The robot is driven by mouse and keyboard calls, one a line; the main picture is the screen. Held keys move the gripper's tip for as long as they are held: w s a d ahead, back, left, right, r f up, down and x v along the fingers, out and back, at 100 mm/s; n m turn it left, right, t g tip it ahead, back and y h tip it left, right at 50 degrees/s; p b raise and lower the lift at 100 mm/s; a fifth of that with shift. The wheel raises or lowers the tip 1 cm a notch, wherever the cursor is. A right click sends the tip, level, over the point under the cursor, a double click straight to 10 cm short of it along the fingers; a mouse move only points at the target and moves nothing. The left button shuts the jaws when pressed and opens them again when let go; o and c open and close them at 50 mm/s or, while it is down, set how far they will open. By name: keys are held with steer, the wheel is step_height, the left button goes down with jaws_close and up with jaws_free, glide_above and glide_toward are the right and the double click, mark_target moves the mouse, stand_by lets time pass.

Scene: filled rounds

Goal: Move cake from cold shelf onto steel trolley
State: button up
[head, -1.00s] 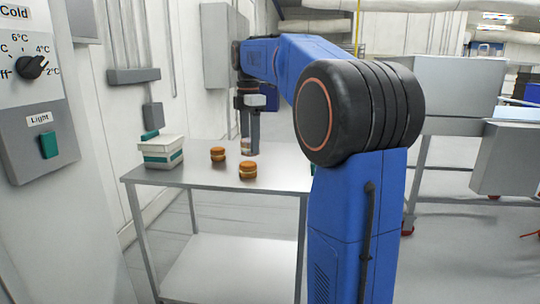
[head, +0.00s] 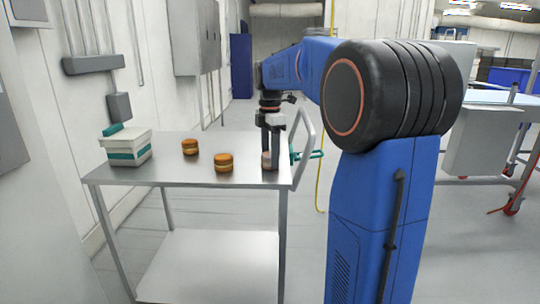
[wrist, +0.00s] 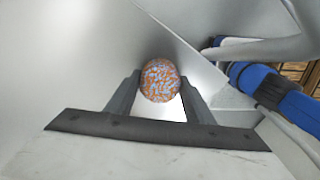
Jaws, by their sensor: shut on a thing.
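My gripper (head: 270,161) points down over the right end of the steel trolley (head: 200,175) and is shut on a cake (head: 266,160). In the wrist view the cake (wrist: 160,80) is round, with an orange and blue speckled top, and sits between the two fingers. Its base is at or just above the trolley top; I cannot tell whether it touches. The fingers hide part of its side in the head view. The cold shelf cannot be made out now.
Two orange-brown layered round items (head: 223,162) (head: 190,146) stand on the trolley left of my gripper. A white and teal box (head: 125,150) stands at its left end. The trolley's handle (head: 305,145) rises close to the right of my gripper. The front of the top is clear.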

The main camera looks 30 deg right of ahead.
mark_target(269, 154)
steer(key=o, duration=0.7)
steer(key=shift+a+f, duration=0.1)
step_height(269, 154, up, 12)
stand_by(0.4)
